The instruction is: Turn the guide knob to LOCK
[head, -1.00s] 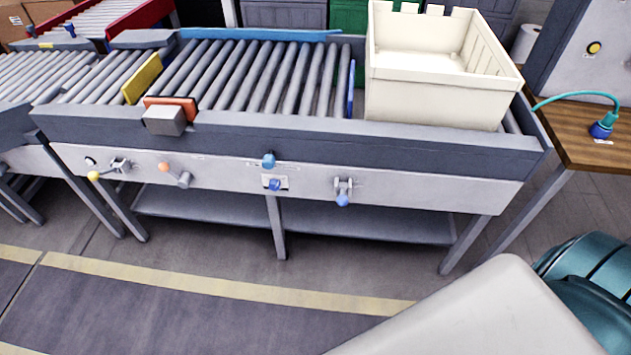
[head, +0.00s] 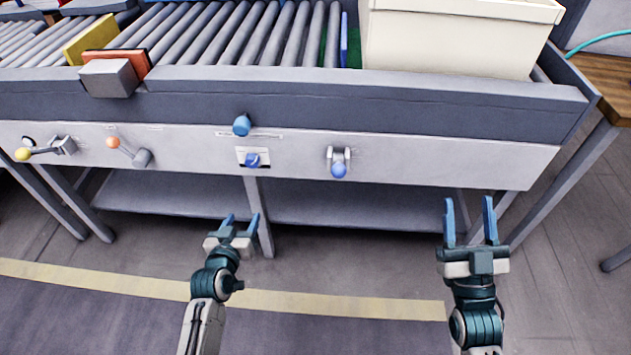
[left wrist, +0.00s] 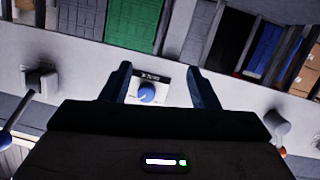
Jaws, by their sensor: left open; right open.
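A blue dial knob (head: 253,160) sits on a white labelled plate on the pale front panel of the conveyor. A round blue knob (head: 241,125) sticks out just above it; I cannot read which label names the guide. My left gripper (head: 240,221) is open and empty, below and in front of the panel. In the left wrist view the blue dial knob (left wrist: 147,92) shows between the open fingers (left wrist: 160,85), apart from them. The print on its plate is too small to read. My right gripper (head: 469,215) is open and empty, further right below the panel.
A lever with a blue ball (head: 339,169) is right of the dial. Levers with an orange ball (head: 113,142) and a yellow ball (head: 23,154) are left. A cream crate (head: 460,42) stands on the rollers. A lower shelf (head: 350,202) runs underneath.

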